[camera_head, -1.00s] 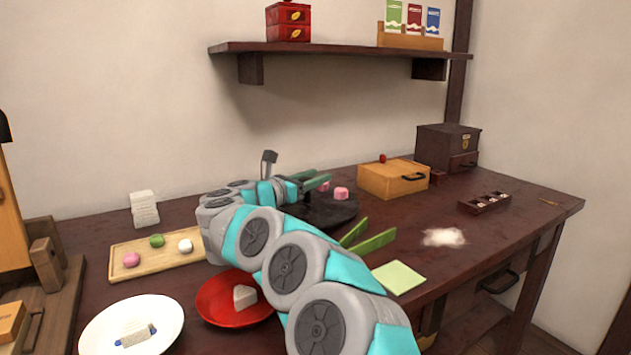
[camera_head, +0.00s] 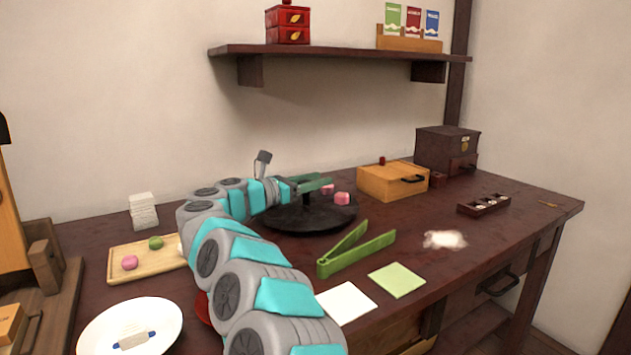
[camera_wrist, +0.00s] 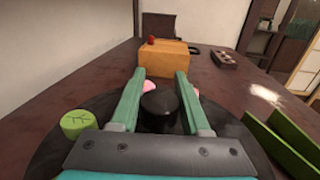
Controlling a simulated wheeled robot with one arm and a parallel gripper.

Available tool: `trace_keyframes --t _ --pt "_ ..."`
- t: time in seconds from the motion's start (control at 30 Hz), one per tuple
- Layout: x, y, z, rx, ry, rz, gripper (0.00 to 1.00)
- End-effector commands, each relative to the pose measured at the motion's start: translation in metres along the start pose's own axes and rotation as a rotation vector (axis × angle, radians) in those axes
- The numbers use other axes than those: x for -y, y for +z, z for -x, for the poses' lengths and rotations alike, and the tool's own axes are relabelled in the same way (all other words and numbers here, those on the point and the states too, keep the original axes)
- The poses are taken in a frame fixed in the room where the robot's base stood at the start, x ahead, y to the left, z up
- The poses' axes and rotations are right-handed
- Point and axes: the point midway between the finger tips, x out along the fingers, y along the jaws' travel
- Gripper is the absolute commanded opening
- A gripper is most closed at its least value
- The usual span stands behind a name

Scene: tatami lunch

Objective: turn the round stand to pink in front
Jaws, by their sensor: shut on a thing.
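The round stand (camera_head: 285,222) is a dark disc on the table with a short black post (camera_head: 306,200) at its middle. My gripper (camera_head: 316,186) reaches over it with green fingers. In the wrist view the fingers (camera_wrist: 160,78) stand on either side of the stand's round black knob (camera_wrist: 158,104) and are shut on it. Pink sweets (camera_head: 342,198) sit on the stand's right and far right side; one shows partly behind the knob in the wrist view (camera_wrist: 150,86). A green sweet with a leaf mark (camera_wrist: 76,122) sits on the disc left of the fingers. My arm hides the stand's left part.
Green tongs (camera_head: 352,250) lie close to the stand's front right, near a white sheet (camera_head: 346,302) and a green sheet (camera_head: 397,280). A wooden box (camera_head: 388,183) stands behind right. A sweets board (camera_head: 135,252) and a white plate (camera_head: 95,325) are at left.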

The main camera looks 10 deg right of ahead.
Motion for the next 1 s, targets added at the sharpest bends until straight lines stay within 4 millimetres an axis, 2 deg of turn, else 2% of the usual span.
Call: trace_keyframes --t 0.17,0.2,0.43,0.77,1.0 --pt "-0.001 0.003 0.001 0.005 0.002 -0.003 0.00" --pt "-0.001 0.003 0.001 0.005 0.002 -0.003 0.51" --pt "0.000 0.002 0.000 0.003 0.002 -0.001 0.76" --pt "-0.001 0.001 0.002 0.002 0.002 -0.001 0.76" --pt "-0.001 0.000 0.027 0.001 0.006 -0.001 0.76"
